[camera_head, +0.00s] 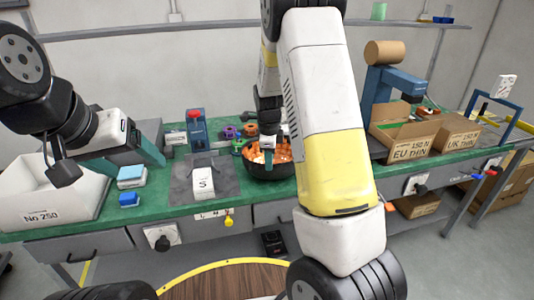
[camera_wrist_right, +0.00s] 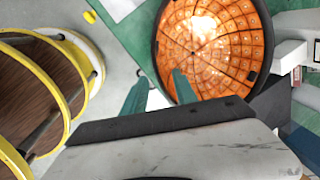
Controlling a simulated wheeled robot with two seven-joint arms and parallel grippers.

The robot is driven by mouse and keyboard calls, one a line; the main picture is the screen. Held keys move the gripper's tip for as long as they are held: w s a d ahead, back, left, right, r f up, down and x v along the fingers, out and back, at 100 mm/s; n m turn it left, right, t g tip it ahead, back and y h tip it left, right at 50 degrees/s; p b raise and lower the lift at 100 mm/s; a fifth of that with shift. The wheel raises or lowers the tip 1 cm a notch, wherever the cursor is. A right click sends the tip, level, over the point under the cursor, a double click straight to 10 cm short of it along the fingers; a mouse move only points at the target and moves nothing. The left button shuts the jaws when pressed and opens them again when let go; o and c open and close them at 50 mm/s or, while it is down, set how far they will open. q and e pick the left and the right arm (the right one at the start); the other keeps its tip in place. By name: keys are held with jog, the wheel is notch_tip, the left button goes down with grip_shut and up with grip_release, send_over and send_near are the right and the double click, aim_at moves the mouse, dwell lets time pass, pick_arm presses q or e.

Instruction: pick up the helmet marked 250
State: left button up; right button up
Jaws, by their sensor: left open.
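A dark round helmet (camera_head: 270,172) lies upturned on the green bench, with its orange gridded inside facing up. No 250 mark on it is readable. It also shows in the right wrist view (camera_wrist_right: 212,45). My right gripper (camera_head: 267,150) points down at the helmet. In the right wrist view its two green fingers (camera_wrist_right: 160,95) stand apart: one overlaps the helmet's near rim, the other is outside it. I cannot tell if they touch it. My left gripper (camera_head: 138,152) is open and empty above the bench at the left.
A white box (camera_head: 40,208) marked "No 250" stands at the bench's left. Blue blocks (camera_head: 130,177) and a grey mat (camera_head: 222,188) lie beside the helmet. Cardboard boxes (camera_head: 408,140) marked EU and UK stand to the right. A red-topped device (camera_head: 196,128) stands behind the mat.

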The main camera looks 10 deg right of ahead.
aim_at(269, 176)
jog(key=f, duration=0.3)
jog(key=w+f, duration=0.1)
jog(key=f, duration=0.2)
jog(key=shift+w+f, duration=0.1)
jog(key=shift+c, duration=0.4)
grip_shut()
dwell(0.9)
